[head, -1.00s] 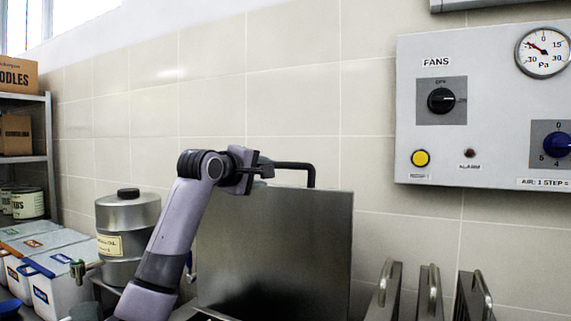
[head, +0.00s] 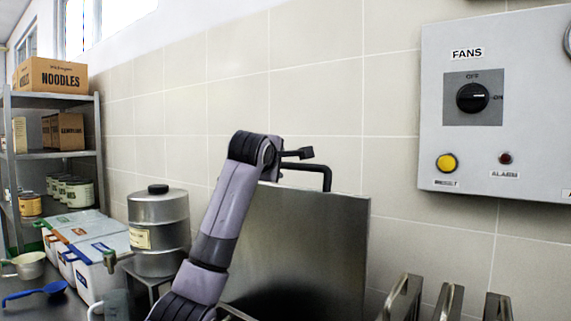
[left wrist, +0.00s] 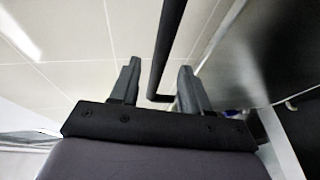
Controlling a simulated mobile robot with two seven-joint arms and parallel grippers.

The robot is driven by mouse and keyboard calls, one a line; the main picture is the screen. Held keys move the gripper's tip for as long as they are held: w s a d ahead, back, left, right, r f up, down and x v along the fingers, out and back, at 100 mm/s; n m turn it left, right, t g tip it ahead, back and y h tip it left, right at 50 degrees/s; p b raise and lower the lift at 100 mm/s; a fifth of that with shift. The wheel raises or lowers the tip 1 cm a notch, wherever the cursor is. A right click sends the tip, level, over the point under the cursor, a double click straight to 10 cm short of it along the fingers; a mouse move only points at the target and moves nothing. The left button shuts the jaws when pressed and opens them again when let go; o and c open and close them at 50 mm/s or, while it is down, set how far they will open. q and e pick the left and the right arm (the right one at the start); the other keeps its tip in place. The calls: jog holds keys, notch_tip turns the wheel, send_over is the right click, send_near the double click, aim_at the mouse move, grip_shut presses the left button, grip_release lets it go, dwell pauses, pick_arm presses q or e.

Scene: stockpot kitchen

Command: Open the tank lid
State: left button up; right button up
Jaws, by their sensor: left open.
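The tank lid (head: 300,240) is a flat steel plate standing steeply upright in front of the tiled wall. A black bar handle (head: 327,178) is at its top edge. My left gripper (head: 303,153) is at the handle, just above the lid's top edge, with its fingers apart. In the left wrist view, the open fingers (left wrist: 158,80) have the black handle bar (left wrist: 168,45) showing between them, not visibly clamped. The lid also shows at the right of that view (left wrist: 265,60). My left arm hides the lid's left part. My right gripper is out of view.
A steel canister (head: 158,225) and lidded white bins (head: 100,270) stand left of my arm. A shelf (head: 50,98) with boxes is further left. A control panel (head: 490,100) hangs on the wall at right. Several metal handles (head: 448,300) rise at lower right.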

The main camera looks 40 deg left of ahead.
pick_arm(q)
jog(key=shift+p+x, duration=0.85)
jog(key=shift+x, duration=1.7)
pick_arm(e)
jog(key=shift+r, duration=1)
pick_arm(q)
jog(key=shift+d, duration=0.1)
